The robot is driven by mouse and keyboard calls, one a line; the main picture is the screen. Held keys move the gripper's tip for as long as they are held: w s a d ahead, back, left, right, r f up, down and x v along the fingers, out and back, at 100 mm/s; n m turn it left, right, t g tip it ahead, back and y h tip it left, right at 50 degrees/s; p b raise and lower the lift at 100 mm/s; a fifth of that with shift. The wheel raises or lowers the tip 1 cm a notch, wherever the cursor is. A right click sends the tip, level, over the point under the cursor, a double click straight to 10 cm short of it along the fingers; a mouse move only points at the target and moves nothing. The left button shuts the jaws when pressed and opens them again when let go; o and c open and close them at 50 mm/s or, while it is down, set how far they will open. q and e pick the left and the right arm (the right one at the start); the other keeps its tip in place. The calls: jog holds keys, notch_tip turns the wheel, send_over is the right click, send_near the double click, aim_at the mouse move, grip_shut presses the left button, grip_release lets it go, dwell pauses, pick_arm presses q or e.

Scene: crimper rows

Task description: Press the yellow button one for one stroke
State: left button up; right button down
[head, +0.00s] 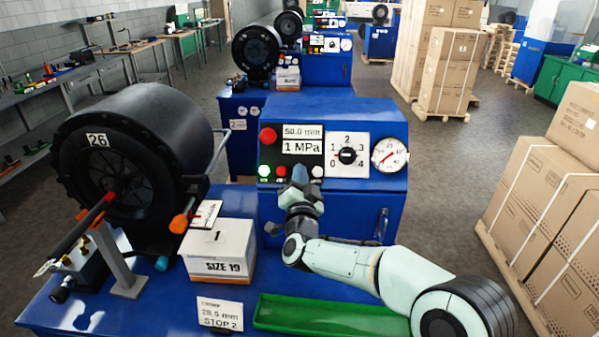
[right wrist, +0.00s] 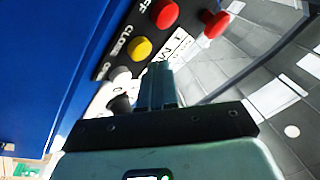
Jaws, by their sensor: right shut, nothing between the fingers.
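The yellow button (right wrist: 139,48) shows in the right wrist view on the black control strip, beside the word CLOSE, between a red button (right wrist: 165,14) and a white button (right wrist: 119,75). My right gripper (right wrist: 160,68) is shut and empty. Its fingertips are close to the yellow button, just right of it in that view; I cannot tell whether they touch anything. In the head view the right gripper (head: 300,172) is in front of the blue machine's panel and hides the yellow button. My left gripper is not in view.
The panel also has a large red button (head: 268,136), a green button (head: 264,171), a dial (head: 347,155) and a gauge (head: 389,154). A SIZE 19 box (head: 218,262), a green tray (head: 325,318) and a large black drum (head: 130,150) are nearby.

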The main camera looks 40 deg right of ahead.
jog(key=shift+w+d+f, duration=0.15)
jog(key=shift+w+f, duration=0.05)
jog(key=shift+w+d+f+b, duration=0.25)
jog(key=shift+w+b, duration=0.05)
jog(key=shift+b, duration=0.15)
dwell(0.8)
jog(key=shift+s+a+r, duration=0.45)
jog(key=shift+s+a, duration=0.05)
jog(key=shift+s, duration=0.05)
dwell(0.4)
jog(key=s+a+r, duration=0.2)
jog(key=s, duration=0.1)
jog(key=shift+a+r, duration=0.35)
jog(key=shift+r, duration=0.05)
dwell(2.2)
